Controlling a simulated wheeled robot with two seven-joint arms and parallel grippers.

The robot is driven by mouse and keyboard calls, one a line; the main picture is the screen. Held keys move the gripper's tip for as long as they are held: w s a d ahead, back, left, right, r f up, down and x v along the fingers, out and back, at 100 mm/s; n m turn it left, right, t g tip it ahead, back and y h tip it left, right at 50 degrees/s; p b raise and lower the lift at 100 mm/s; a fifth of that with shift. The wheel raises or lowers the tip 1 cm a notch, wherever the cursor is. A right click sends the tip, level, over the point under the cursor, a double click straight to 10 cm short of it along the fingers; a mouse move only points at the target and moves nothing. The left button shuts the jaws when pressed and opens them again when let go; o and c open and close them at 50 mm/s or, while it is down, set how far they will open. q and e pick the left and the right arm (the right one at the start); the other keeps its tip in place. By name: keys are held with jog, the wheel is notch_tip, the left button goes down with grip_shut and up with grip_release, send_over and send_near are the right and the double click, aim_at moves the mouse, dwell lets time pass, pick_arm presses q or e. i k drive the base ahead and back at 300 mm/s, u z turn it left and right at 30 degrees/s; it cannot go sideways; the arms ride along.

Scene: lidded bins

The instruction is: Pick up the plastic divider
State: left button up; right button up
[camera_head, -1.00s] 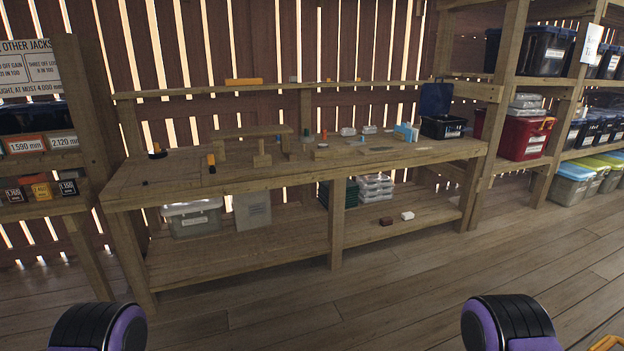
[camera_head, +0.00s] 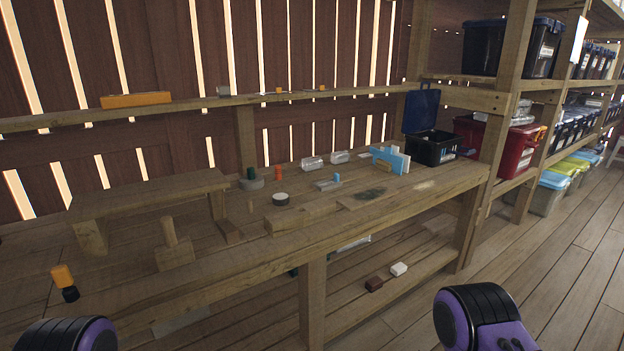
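A light blue and white upright piece (camera_head: 390,159) stands near the right end of the workbench (camera_head: 270,245), just left of the open black bin (camera_head: 433,147). It may be the plastic divider, but it is too small to tell. Clear cases (camera_head: 312,163) lie to its left on the bench. Rounded black and purple parts of my two arms show at the bottom left and bottom right. Neither gripper's fingers are in view, and both arm parts are apart from the bench objects.
An orange-topped tool (camera_head: 63,282) stands at the bench's near left. A red bin (camera_head: 500,142) is on the rack at right. The floor at right is clear.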

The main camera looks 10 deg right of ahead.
aim_at(396, 162)
jog(key=z, duration=0.65)
jog(key=i, duration=1.55)
jog(key=z, duration=0.7)
